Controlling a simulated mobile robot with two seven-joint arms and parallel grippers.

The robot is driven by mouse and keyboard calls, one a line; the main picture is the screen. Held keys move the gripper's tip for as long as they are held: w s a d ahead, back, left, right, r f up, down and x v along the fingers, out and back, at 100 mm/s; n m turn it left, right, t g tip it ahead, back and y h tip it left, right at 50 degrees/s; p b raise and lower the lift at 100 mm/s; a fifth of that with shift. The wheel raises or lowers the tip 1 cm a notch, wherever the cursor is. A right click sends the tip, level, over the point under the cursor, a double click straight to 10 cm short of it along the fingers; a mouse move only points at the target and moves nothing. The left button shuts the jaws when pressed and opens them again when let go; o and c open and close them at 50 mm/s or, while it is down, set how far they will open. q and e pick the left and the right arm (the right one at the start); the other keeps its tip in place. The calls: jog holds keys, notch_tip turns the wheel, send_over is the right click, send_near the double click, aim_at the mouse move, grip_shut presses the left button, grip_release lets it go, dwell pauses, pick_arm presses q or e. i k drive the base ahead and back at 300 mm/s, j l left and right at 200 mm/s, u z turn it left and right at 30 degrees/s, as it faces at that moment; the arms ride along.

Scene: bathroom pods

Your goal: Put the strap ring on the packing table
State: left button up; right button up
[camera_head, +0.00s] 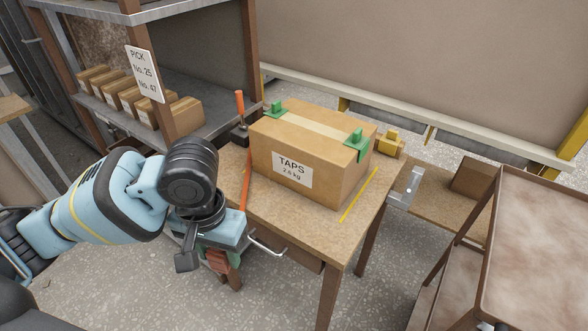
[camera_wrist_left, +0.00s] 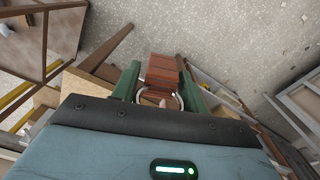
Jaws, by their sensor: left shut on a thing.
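My left gripper (camera_head: 222,266) points down just off the near left edge of the packing table (camera_head: 300,215), below its top. In the left wrist view its green fingers (camera_wrist_left: 162,78) are shut on a reddish-brown, banded thing (camera_wrist_left: 162,70), which I take to be the strap ring. It shows only in part under the gripper in the head view (camera_head: 216,260). A thin pale metal loop (camera_wrist_left: 176,100) shows by the fingers; I cannot tell whether it belongs to the held thing. My right gripper is out of view.
A carton marked TAPS (camera_head: 310,160) with green corner pieces fills much of the tabletop. An orange strip (camera_head: 246,180) and a yellow strip (camera_head: 359,194) flank it. The table's front right is bare. A shelf with cartons (camera_head: 185,116) stands left; a brown cart (camera_head: 535,240) stands right.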

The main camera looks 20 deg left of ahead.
aim_at(240, 184)
jog(key=i+j, duration=0.6)
jog(key=i, duration=0.2)
